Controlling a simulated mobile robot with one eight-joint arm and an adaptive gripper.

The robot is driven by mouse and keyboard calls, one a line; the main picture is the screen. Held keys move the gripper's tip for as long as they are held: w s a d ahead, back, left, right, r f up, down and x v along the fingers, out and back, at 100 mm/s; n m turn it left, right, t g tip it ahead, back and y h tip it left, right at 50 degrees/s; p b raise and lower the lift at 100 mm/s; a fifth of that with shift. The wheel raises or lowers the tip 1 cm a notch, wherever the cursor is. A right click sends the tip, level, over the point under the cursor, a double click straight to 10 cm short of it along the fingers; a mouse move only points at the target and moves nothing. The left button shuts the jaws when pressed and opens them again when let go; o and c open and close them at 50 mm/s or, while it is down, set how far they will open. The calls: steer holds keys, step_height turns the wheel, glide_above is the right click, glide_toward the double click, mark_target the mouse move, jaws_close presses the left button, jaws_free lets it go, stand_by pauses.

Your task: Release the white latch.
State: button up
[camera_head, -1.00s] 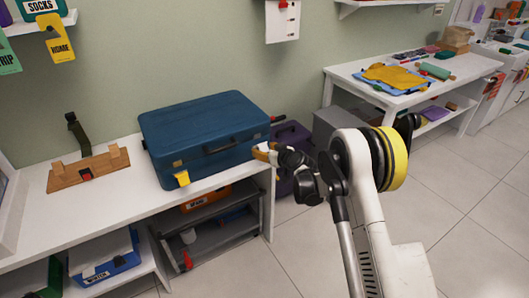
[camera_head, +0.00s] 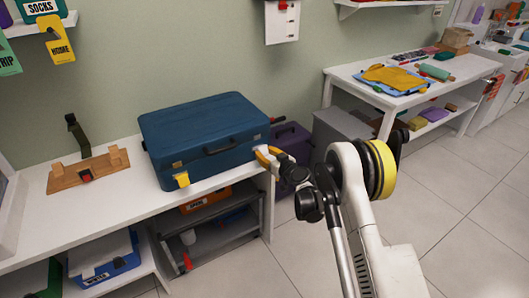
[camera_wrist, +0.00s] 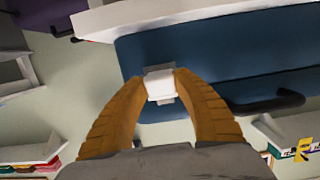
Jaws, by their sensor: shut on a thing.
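The blue suitcase (camera_head: 205,130) lies closed on the white bench, its dark handle on the front side. In the wrist view, the white latch (camera_wrist: 159,86) sits on a grey plate on the blue suitcase wall (camera_wrist: 215,55). My gripper (camera_wrist: 160,80) has its two ribbed orange fingers against the latch's left and right sides, shut on it. In the head view, my gripper (camera_head: 266,155) is at the suitcase's right front corner and hides the latch. A yellow latch (camera_head: 182,179) hangs at the suitcase's front left.
A wooden board (camera_head: 90,168) with a dark strap lies left of the suitcase on the white bench (camera_head: 120,213). A purple case (camera_head: 290,140) and a grey bin stand to the right behind my gripper. The tiled floor in front is clear.

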steer(key=o, duration=1.2)
steer(key=shift+s, duration=0.1)
steer(key=v, duration=1.2)
steer(key=shift+f, duration=0.1)
